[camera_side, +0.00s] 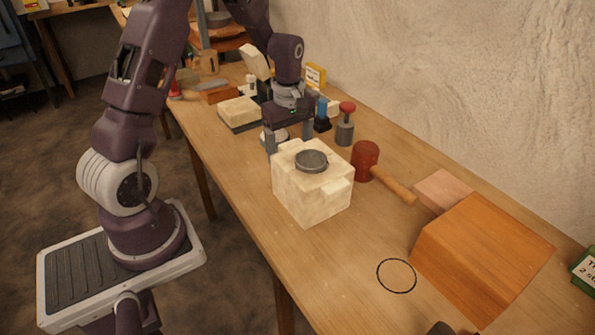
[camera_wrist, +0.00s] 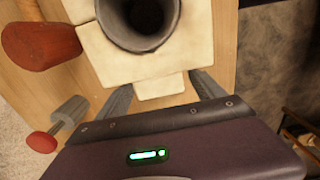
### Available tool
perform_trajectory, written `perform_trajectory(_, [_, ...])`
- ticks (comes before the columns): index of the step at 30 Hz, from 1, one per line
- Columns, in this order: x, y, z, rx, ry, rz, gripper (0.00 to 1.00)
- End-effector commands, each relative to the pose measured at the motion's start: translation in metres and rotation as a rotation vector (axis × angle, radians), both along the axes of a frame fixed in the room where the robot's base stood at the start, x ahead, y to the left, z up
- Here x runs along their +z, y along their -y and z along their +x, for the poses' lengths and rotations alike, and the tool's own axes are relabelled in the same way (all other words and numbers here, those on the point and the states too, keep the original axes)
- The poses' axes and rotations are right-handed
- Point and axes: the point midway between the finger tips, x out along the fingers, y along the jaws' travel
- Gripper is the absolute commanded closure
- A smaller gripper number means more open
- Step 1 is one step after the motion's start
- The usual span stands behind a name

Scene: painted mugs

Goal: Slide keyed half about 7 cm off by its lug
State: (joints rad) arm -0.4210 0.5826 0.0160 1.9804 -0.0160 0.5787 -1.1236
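The cream plaster mould block (camera_side: 312,200) stands on the table, with a grey round collar (camera_side: 311,160) on top. In the wrist view the mould (camera_wrist: 105,55) shows a dark round opening inside the collar (camera_wrist: 172,38). A small lug (camera_wrist: 160,84) sticks out from the mould's near side there. Another lug (camera_side: 338,188) shows on the right face in the side view. My gripper (camera_side: 289,146) is at the mould's far side. In the wrist view my gripper (camera_wrist: 163,92) is open, one finger either side of the lug, with gaps visible. The seam between halves is not clear.
A red mallet (camera_side: 366,160) lies close right of the mould; its head (camera_wrist: 40,45) shows in the wrist view. A red-knobbed tool (camera_side: 345,125) stands behind. A wooden block (camera_side: 485,250) and a black ring mark (camera_side: 396,275) are at the front right. Another pale block (camera_side: 240,110) sits farther back.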

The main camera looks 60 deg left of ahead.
Motion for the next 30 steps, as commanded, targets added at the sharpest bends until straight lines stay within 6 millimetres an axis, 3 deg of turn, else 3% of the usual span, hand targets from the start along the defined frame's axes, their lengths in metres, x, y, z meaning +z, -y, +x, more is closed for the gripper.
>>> perform_trajectory(1, [0.0, 0.0, 0.0, 0.0, 0.0, 0.0, 0.34])
perform_trajectory(11, [0.0, 0.0, 0.0, 0.0, 0.0, 0.0, 0.99])
perform_trajectory(30, [0.001, -0.023, 0.001, 0.001, 0.002, 0.0, 1.0])
